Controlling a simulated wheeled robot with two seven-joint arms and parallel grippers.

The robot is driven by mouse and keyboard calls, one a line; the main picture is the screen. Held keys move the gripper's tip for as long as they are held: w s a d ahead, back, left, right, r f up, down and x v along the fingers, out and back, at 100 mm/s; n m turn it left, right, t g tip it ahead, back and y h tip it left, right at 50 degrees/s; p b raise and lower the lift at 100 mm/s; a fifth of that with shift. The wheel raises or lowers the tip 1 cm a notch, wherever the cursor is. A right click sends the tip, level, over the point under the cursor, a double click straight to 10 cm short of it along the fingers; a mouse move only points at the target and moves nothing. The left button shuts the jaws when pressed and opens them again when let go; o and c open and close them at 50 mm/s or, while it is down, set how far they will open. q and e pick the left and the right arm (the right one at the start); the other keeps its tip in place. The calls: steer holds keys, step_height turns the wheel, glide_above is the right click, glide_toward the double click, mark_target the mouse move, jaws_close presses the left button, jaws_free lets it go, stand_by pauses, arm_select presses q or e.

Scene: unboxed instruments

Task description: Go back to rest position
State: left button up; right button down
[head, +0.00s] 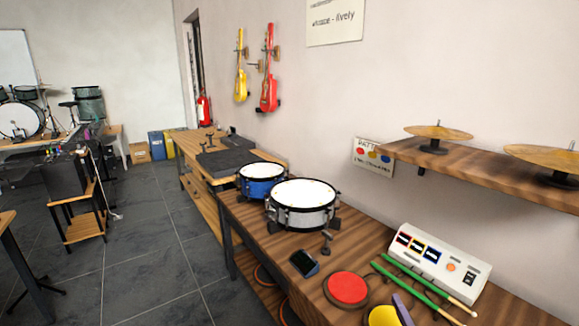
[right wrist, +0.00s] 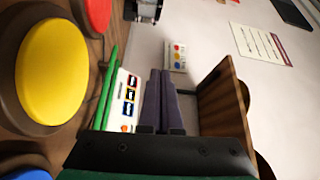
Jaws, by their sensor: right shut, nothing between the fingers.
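My right gripper (right wrist: 160,75) shows in the right wrist view as two purple fingers pressed together with nothing between them. In the head view a purple finger tip of it (head: 403,310) enters at the bottom edge, above the table beside the yellow pad (head: 383,316). It appears apart from the drumsticks and the pads. My left gripper is not in either view.
The wooden table (head: 250,228) holds a red pad (head: 346,288), green drumsticks (head: 420,286), a white control box (head: 438,262), a white drum (head: 303,203) and a blue drum (head: 262,180). A shelf (head: 480,166) with cymbals juts from the wall above. Floor at left is open.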

steer(key=s+a+f+n+g+y, duration=0.3)
steer(key=s+a+n+g, duration=0.25)
steer(key=a+n, duration=0.25)
steer(key=s+a+f+n+g+y, duration=0.2)
steer(key=s+a+n+g+y, duration=0.2)
steer(key=s+a+n, duration=0.35)
steer(key=s+d+f+n+g+h, duration=0.25)
steer(key=s+d+g+h, duration=0.45)
steer(key=s+d, duration=0.5)
steer(key=s+a+f, duration=0.1)
steer(key=s+f, duration=0.1)
steer(key=f, duration=1)
steer(key=s+f, duration=0.2)
steer(key=f, duration=1)
steer(key=s+d+f+g+h, duration=0.1)
steer(key=s+d+f, duration=0.1)
steer(key=s+f, duration=1.1)
steer(key=s, duration=0.3)
steer(key=shift+d+n, duration=0.2)
steer(key=shift+n, duration=0.2)
